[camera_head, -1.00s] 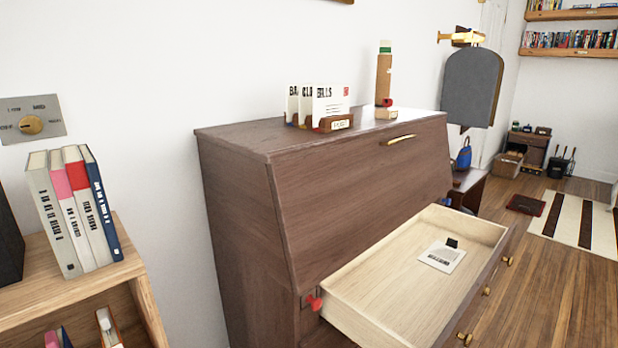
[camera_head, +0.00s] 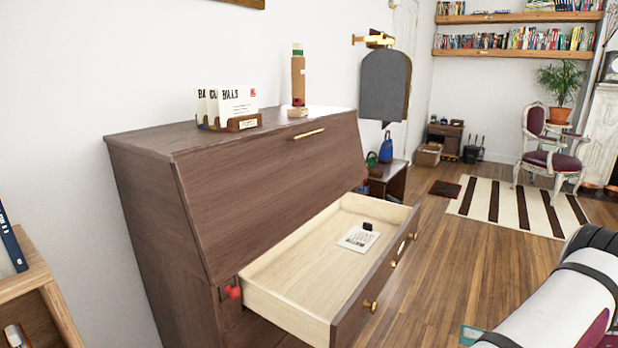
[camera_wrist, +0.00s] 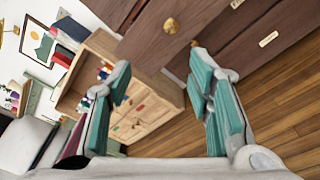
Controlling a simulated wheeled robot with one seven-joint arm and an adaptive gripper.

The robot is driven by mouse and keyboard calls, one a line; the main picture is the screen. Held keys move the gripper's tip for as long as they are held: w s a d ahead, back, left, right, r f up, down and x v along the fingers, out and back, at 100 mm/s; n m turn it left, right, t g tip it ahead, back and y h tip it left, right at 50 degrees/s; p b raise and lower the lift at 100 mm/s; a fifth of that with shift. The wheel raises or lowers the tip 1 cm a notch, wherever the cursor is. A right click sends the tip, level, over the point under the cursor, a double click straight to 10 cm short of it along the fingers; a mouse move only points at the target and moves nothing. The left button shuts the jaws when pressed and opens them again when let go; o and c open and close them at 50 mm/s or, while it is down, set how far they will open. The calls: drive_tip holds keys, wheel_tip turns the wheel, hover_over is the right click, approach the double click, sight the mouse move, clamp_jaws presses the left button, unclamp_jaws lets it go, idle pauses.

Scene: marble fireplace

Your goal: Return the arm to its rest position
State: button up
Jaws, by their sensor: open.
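My gripper (camera_wrist: 162,100) shows in the wrist view with its two teal-padded fingers spread wide apart and nothing between them. Past the fingers are a dark wooden front with a brass knob (camera_wrist: 171,25) and the plank floor. In the head view my arm (camera_head: 570,305) enters at the lower right, over the floor and apart from the desk. The gripper's fingers are not clearly seen there. The brown desk (camera_head: 250,185) stands at the left with its drawer (camera_head: 290,275) pulled open. A white card with a small black item (camera_head: 360,236) lies in the drawer.
A letter holder (camera_head: 235,122) and a tall cork-coloured tube (camera_head: 298,80) stand on the desk. A low bookcase (camera_head: 35,290) is at the lower left. A chair (camera_head: 545,150) and striped rug (camera_head: 515,205) are farther back. Floor right of the desk is mostly clear.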

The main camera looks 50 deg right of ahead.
drive_tip(key=w+a+r+n+g+y, duration=0.3)
drive_tip(key=w+a+r+n+g, duration=0.3)
drive_tip(key=w+r, duration=0.4)
drive_tip(key=w+a+r+n+g+y, duration=0.4)
drive_tip(key=w+a+r+n, duration=0.35)
drive_tip(key=w, duration=0.55)
drive_tip(key=w+a+r+n+g+h, duration=0.1)
drive_tip(key=w+a+r+n+g, duration=0.15)
drive_tip(key=a+n, duration=0.3)
drive_tip(key=w+a+r+n+g+h, duration=0.1)
drive_tip(key=w+a+r+n+g, duration=0.2)
drive_tip(key=a, duration=0.4)
drive_tip(key=s+a+r+n+g+h, duration=0.1)
drive_tip(key=s+a+r+n+h, duration=0.2)
drive_tip(key=a+n, duration=0.45)
drive_tip(key=s+a+r+n+g+h, duration=0.1)
drive_tip(key=s+a+n+g+h, duration=0.1)
drive_tip(key=s+a+n, duration=0.35)
drive_tip(key=s+a+f+n+t+h, duration=0.25)
drive_tip(key=s+a+n+h, duration=0.2)
drive_tip(key=n, duration=0.45)
wheel_tip(320, 180, up, 21)
drive_tip(key=a+t+y+p, duration=0.1)
drive_tip(key=t+p, duration=0.2)
drive_tip(key=p, duration=1.5)
drive_tip(key=shift+s+a+p, duration=0.15)
drive_tip(key=shift+s+p, duration=0.05)
drive_tip(key=shift+p, duration=0.2)
